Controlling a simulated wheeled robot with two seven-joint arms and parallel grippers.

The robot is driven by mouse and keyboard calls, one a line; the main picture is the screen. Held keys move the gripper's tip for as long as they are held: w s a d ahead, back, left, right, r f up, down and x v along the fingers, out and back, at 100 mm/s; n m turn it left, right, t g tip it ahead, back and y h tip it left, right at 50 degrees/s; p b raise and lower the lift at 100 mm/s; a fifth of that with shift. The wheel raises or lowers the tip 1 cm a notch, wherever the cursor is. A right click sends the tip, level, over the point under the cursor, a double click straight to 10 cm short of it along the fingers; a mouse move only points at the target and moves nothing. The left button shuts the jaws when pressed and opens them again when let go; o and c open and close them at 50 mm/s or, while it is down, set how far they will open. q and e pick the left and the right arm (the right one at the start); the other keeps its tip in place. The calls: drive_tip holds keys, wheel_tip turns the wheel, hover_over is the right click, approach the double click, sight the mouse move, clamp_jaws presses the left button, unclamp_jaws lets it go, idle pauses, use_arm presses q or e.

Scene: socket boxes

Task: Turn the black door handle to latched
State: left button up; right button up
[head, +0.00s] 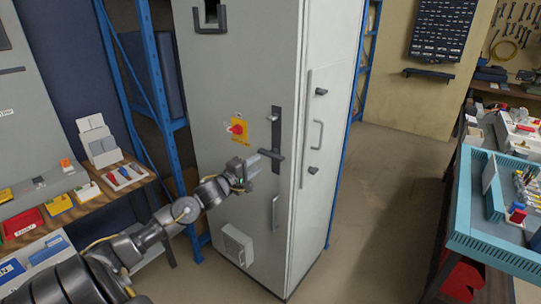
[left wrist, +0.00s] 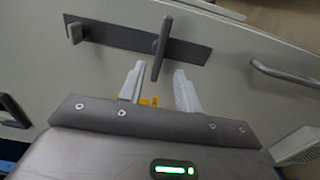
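The black door handle (head: 270,154) is on the front of a tall light-grey cabinet. Its lever stands out sideways, roughly across its upright dark backplate (head: 276,125). In the left wrist view the lever (left wrist: 161,50) crosses the backplate (left wrist: 105,37), and its free end lies between the fingertips. My left gripper (head: 251,164) is at the lever's left end. Its two pale fingers (left wrist: 158,72) are open, with a visible gap on each side of the lever. Whether the lever end is fully inside the finger depth is hard to tell. My right gripper is not in view.
A red knob on a yellow plate (head: 237,128) sits left of the handle. A grey pull handle (head: 275,213) and a vent box (head: 238,245) are below. A blue rack (head: 165,85) and a shelf with bins stand left. The floor right of the cabinet is clear.

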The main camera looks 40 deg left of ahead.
sight(269, 156)
use_arm(q)
drive_tip(key=w+p, duration=0.1)
drive_tip(key=w, duration=0.8)
drive_tip(key=shift+a, duration=0.1)
clamp_jaws()
